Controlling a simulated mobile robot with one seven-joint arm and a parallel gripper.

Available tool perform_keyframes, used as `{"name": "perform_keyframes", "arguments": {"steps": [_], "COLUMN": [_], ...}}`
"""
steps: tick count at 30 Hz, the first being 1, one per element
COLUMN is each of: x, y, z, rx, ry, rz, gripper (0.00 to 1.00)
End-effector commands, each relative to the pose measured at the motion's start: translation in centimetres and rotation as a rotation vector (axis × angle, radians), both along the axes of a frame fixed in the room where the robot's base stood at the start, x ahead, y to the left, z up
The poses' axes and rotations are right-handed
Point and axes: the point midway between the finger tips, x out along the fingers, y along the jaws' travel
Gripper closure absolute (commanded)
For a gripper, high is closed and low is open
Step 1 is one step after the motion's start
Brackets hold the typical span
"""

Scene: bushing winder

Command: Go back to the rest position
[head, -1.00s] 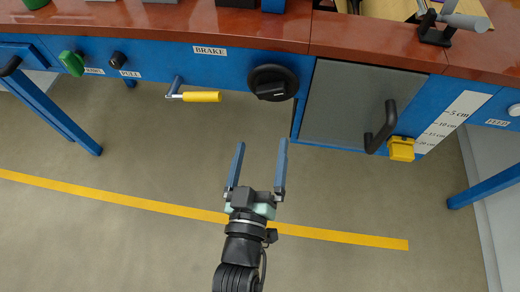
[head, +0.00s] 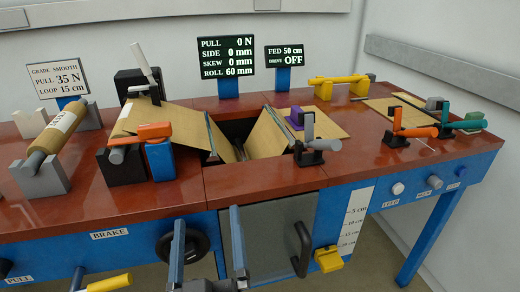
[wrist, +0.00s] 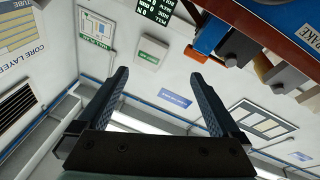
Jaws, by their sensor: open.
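My gripper (head: 207,250) shows at the bottom of the head view, in front of the bench's front face. Its two blue fingers point up, stand wide apart and hold nothing. In the wrist view my gripper (wrist: 160,100) is also open and empty, with the walls and wall signs beyond it. The grey door (head: 262,240) with its black handle (head: 301,248) is just right of the fingers. The black brake knob (head: 180,245) is partly hidden behind the left finger.
The red-topped bench (head: 240,180) holds a paper roll (head: 56,135), an orange-handled clamp (head: 154,131) and a brown sheet (head: 195,130). Displays (head: 226,55) stand behind; the right one reads drive OFF. A yellow handle (head: 110,283) sticks out at lower left. A yellow latch (head: 328,260) is right of the door.

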Motion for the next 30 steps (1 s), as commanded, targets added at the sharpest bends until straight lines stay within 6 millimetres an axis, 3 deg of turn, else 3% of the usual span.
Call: {"name": "perform_keyframes", "arguments": {"steps": [1, 6, 12, 19, 30], "x": [0.9, 0.9, -2.3, -7.4, -7.2], "y": [-1.1, -4.2, -6.7, -8.4, -8.3], "z": [4.5, 16.7, 27.4, 35.6, 44.9], "rx": [0.040, 0.156, 0.251, 0.310, 0.311], "ry": [-0.066, -0.231, -0.393, -0.541, -0.531], "rz": [-0.018, -0.038, -0.023, 0.011, 0.013], "gripper": [0.00, 0.00, 0.00, 0.00, 0.00]}}
